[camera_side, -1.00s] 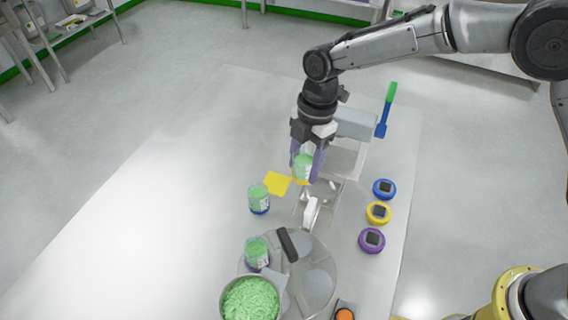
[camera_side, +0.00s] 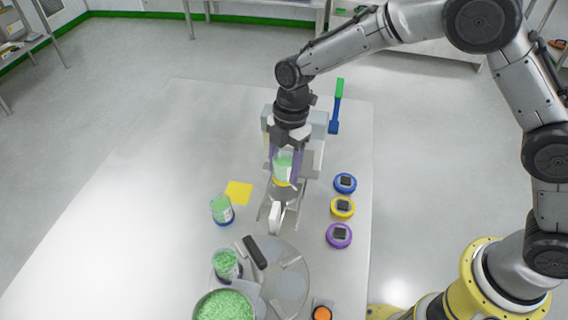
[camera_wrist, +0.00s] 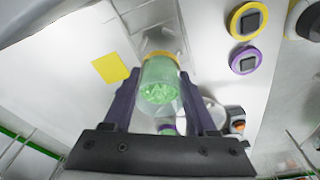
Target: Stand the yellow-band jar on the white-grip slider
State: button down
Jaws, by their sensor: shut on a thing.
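The yellow-band jar (camera_side: 283,166), clear with green granules inside, is held between the purple fingers of my gripper (camera_side: 285,172). In the wrist view the jar (camera_wrist: 159,84) lies between both fingers, its yellow band at the far end. The white-grip slider shows its white grip (camera_side: 275,217) in front of the jar, with its metal rails running back beneath my gripper. The jar looks upright over the slider's plate (camera_side: 287,196). I cannot tell whether its base touches the plate. My gripper hides part of the slider's rear.
A blue-band jar (camera_side: 222,210) and another jar (camera_side: 227,265) stand left of the slider, near a bowl of green granules (camera_side: 224,306). Blue, yellow and purple round pieces (camera_side: 339,235) line the right. A yellow square (camera_side: 238,193) lies left. The table's left half is clear.

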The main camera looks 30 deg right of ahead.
aim_at(286, 196)
jog(key=shift+f, duration=1.95)
jog(key=shift+f, duration=0.5)
jog(key=shift+f, duration=0.25)
dwell(0.5)
jog(key=shift+s+f, duration=0.1)
jog(key=shift+f, duration=0.2)
jog(key=shift+s+d+f, duration=0.1)
jog(key=shift+s+f, duration=0.15)
jog(key=shift+f, duration=0.2)
dwell(0.5)
grip_release()
dwell(0.3)
jog(key=shift+w+r, duration=0.2)
jog(key=shift+r, duration=4.1)
